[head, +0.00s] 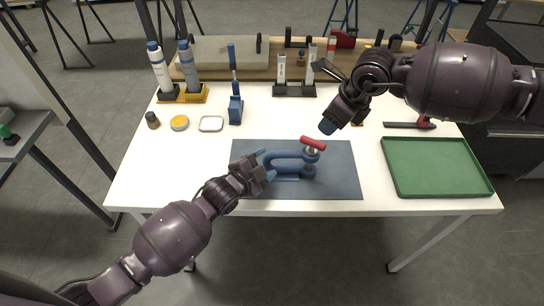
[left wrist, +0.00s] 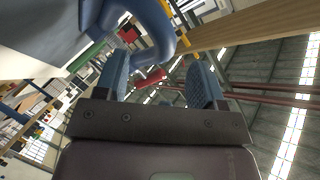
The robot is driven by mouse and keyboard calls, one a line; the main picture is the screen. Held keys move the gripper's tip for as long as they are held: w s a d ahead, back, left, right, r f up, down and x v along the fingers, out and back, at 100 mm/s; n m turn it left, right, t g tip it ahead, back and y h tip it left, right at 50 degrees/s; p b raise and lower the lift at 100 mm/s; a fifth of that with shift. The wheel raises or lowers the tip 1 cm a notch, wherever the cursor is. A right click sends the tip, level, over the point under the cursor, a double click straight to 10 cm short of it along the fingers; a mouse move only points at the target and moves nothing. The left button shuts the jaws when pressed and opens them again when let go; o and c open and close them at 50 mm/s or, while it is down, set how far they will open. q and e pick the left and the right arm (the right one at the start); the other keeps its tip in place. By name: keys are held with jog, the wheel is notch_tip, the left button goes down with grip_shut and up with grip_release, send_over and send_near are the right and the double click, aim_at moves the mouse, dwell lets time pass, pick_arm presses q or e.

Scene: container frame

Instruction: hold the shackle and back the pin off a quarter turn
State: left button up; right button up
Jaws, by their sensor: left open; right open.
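The blue shackle (head: 288,156) sits on the dark mat (head: 340,180), its rounded bow to the left. The pin's red handle (head: 313,143) shows at its right end, above the shackle. My left gripper (head: 265,164) is open at the bow end. In the left wrist view the blue shackle (left wrist: 157,35) shows ahead of the open fingers (left wrist: 158,76), with the red handle (left wrist: 150,78) beyond. I cannot tell whether the fingers touch it. My right gripper (head: 328,126) is open and empty, above and right of the red handle; its fingertips partly overlap in view.
A green tray (head: 438,165) lies on the table's right. Bottles (head: 159,68), a blue upright tool (head: 235,105), a yellow-topped tin (head: 179,123) and a small dish (head: 211,124) stand at the left. A dark rack (head: 294,91) stands at the back. White tabletop is clear left of the mat.

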aim_at(271, 158)
pick_arm(q)
jog(key=shift+x, duration=2.35)
